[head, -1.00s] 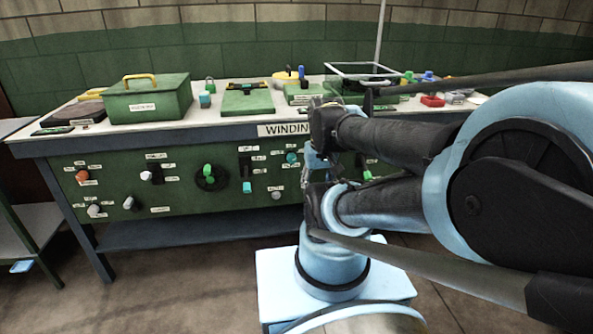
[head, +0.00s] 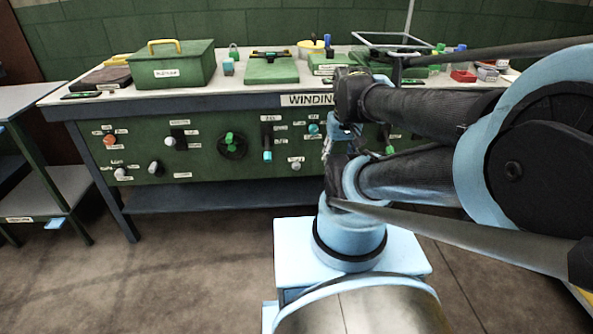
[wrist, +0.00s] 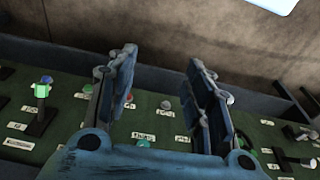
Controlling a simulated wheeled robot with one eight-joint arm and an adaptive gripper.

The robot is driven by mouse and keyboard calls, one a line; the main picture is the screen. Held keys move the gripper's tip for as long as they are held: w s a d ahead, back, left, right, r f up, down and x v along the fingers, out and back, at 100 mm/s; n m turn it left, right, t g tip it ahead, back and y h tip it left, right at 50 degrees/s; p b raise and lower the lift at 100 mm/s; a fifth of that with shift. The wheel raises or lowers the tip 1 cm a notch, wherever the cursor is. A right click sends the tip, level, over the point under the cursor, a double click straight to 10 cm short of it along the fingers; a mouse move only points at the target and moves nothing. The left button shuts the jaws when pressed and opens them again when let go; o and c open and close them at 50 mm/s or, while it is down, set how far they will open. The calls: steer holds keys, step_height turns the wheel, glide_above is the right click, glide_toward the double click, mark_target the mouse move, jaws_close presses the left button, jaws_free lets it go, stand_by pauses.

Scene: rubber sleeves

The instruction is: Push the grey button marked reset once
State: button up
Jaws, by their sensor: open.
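A small round grey button (head: 295,166) with a white label just above it sits low on the green front panel (head: 205,160) of the bench. The label is too small to read in the head view. In the wrist view, what looks like the same grey button (wrist: 165,104) shows between my fingers, beyond them, with its label beside it. My gripper (wrist: 161,58) is open and empty, its two fingers apart. In the head view my gripper (head: 328,148) is partly hidden by my arm, in front of the panel and right of the grey button. I see no contact with the button.
A teal knob (head: 313,129), a teal-tipped lever (head: 267,155), a green knob on a black disc (head: 231,144) and an orange knob (head: 109,140) share the panel. A green-tipped lever (wrist: 42,90) stands out left in the wrist view. A side table (head: 30,100) stands left.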

jaws_close()
stand_by(1.1)
